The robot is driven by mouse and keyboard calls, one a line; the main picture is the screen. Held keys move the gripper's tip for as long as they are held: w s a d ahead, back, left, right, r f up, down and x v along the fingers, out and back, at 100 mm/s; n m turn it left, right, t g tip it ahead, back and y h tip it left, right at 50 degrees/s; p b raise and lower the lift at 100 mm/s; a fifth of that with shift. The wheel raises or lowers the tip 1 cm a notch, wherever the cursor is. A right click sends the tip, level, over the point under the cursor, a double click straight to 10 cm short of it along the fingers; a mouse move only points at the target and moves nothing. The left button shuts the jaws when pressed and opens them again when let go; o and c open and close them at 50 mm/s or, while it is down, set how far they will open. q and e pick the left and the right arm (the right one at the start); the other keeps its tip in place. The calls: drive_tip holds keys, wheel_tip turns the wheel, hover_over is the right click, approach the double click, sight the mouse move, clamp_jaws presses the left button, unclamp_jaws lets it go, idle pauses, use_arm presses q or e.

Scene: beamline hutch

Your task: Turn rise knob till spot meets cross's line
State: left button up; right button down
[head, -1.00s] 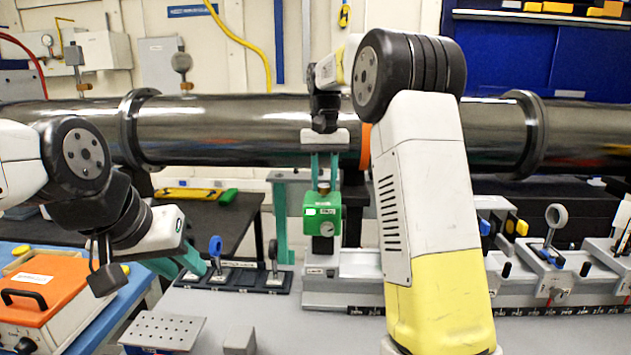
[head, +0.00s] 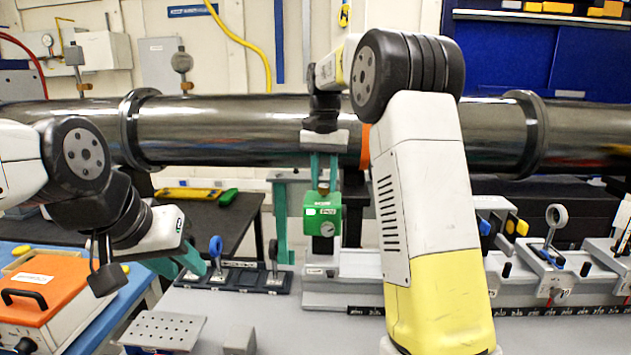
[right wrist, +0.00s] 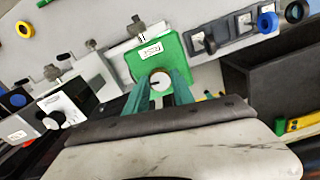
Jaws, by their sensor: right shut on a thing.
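The green box (head: 321,212) stands upright on the bench rail, with a label and a small round gauge on its front. The rise knob (head: 323,187) is on its top, and in the right wrist view the pale round knob (right wrist: 160,81) with a dark mark sits between the teal fingers. My right gripper (head: 323,180) points down from above and is shut on the knob. My left gripper (head: 190,268) is at the left, its teal fingers apart and empty, beside a dark holder tray. I cannot make out the spot or the cross in either view.
The dark tray (head: 240,283) holds a blue ring piece (head: 215,247) and other mounts. Several optic mounts (head: 552,255) stand along the rail at right. A steel beam pipe (head: 230,130) runs behind. An orange case (head: 45,288) and a perforated plate (head: 163,330) are front left.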

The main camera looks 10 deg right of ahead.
sight(324, 185)
drive_tip(key=c, duration=1.1)
unclamp_jaws()
wheel_tip(324, 185, up, 7)
drive_tip(key=shift+f, duration=0.15)
drive_tip(key=shift+r, duration=0.6)
drive_tip(key=s+d+n+t+y, duration=0.2)
drive_tip(key=s+d+n+t, duration=0.1)
drive_tip(key=s, duration=1.3)
drive_tip(key=s+f+t, duration=0.1)
drive_tip(key=s+f, duration=0.2)
drive_tip(key=s, duration=0.1)
drive_tip(key=s+a+f+n+t, duration=0.1)
drive_tip(key=s+f, duration=0.2)
drive_tip(key=s, duration=0.2)
drive_tip(key=s+f+t, duration=0.1)
drive_tip(key=s+f, duration=0.2)
drive_tip(key=s, duration=0.1)
drive_tip(key=shift+s+a+f+n, duration=0.15)
drive_tip(key=shift+s+a+n, duration=0.1)
drive_tip(key=shift+s+n, duration=0.15)
